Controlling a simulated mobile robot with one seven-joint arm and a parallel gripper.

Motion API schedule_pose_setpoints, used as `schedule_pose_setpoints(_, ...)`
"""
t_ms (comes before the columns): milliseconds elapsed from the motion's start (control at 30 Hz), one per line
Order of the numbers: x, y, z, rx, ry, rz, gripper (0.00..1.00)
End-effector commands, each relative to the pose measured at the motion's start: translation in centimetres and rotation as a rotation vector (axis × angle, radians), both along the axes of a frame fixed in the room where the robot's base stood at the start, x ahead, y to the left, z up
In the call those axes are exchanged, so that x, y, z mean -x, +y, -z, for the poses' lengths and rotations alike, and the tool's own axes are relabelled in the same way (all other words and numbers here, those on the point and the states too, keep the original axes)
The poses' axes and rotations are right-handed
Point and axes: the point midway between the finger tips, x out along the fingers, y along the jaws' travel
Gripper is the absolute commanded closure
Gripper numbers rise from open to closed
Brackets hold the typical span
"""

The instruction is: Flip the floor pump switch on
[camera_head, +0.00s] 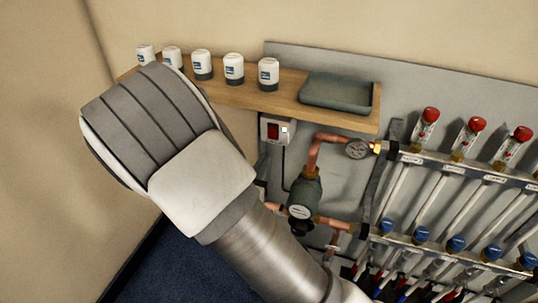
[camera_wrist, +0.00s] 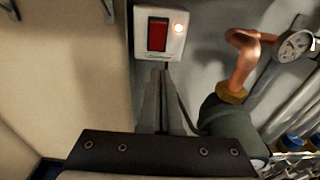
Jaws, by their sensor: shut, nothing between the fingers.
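The pump switch is a red rocker (camera_wrist: 157,33) in a white wall box (camera_wrist: 139,42), at the top middle of the wrist view. A small round lamp (camera_wrist: 179,28) at the rocker's right glows. The switch box also shows in the head view (camera_head: 264,127), under the shelf. My gripper (camera_wrist: 161,72) is shut and empty, its fingertips just below the rocker in the wrist view. I cannot tell whether they touch the box. In the head view my arm hides the gripper. The dark green pump (camera_head: 305,190) sits on copper pipe below the switch.
A wooden shelf (camera_head: 248,100) above the switch holds several white-capped jars (camera_head: 234,66) and a grey-green tray (camera_head: 340,91). A pressure gauge (camera_head: 358,149) and copper pipe (camera_head: 318,143) are right of the switch. A manifold with red-capped flow meters (camera_head: 465,140) fills the right.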

Motion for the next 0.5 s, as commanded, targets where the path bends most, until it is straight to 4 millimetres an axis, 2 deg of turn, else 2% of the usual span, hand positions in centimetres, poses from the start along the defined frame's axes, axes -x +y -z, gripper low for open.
schedule_pose_setpoints(33,1.3,0.7,0.1,0.003,0.004,-0.006,1.00)
schedule_pose_setpoints(200,4.6,2.1,0.7,0.002,0.002,-0.006,1.00)
schedule_pose_setpoints(333,6.4,2.7,1.0,0.002,0.001,-0.004,1.00)
schedule_pose_setpoints(500,7.4,3.1,1.2,0.002,0.001,-0.001,1.00)
